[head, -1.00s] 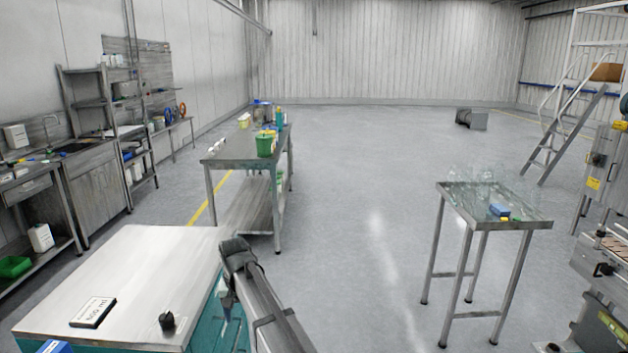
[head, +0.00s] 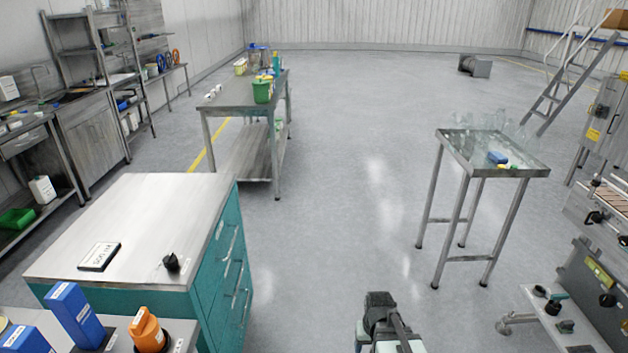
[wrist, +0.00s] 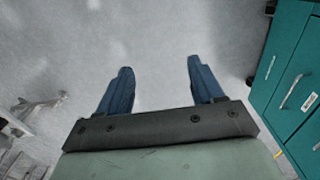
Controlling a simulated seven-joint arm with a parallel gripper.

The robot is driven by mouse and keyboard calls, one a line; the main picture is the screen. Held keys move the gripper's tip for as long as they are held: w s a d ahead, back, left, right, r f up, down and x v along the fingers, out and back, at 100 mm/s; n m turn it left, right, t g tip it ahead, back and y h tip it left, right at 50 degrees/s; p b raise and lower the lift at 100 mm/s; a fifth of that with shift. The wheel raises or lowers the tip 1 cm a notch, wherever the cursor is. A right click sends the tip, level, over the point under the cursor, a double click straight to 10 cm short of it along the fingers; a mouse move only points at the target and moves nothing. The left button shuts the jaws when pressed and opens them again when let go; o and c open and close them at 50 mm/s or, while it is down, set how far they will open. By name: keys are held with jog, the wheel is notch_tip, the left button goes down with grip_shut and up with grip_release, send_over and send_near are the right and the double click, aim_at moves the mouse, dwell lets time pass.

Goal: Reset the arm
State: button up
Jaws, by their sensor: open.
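My gripper shows in the wrist view (wrist: 158,88) with its two blue fingers apart and nothing between them. Below the fingers there is only grey floor. In the head view my arm's end (head: 385,325) is at the bottom, right of the teal cabinet, over the open floor. The fingers themselves cannot be made out in the head view.
A teal drawer cabinet (head: 213,262) stands left of my arm, with a label plate (head: 99,257) and a black knob (head: 172,263) on top. Blue boxes (head: 75,313) and an orange part (head: 147,330) are at the lower left. A small table (head: 470,168) with glassware and the filling machine (head: 590,245) stand right. Floor between is free.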

jog(key=s+f+g, duration=0.3)
jog(key=s+f, duration=0.7)
jog(key=s, duration=0.5)
jog(key=s+f+g, duration=0.3)
jog(key=s+f, duration=0.7)
jog(key=s, duration=0.5)
jog(key=shift+s+d+f+g, duration=0.15)
jog(key=shift+d+f+g, duration=0.15)
jog(key=shift+f+g, duration=0.1)
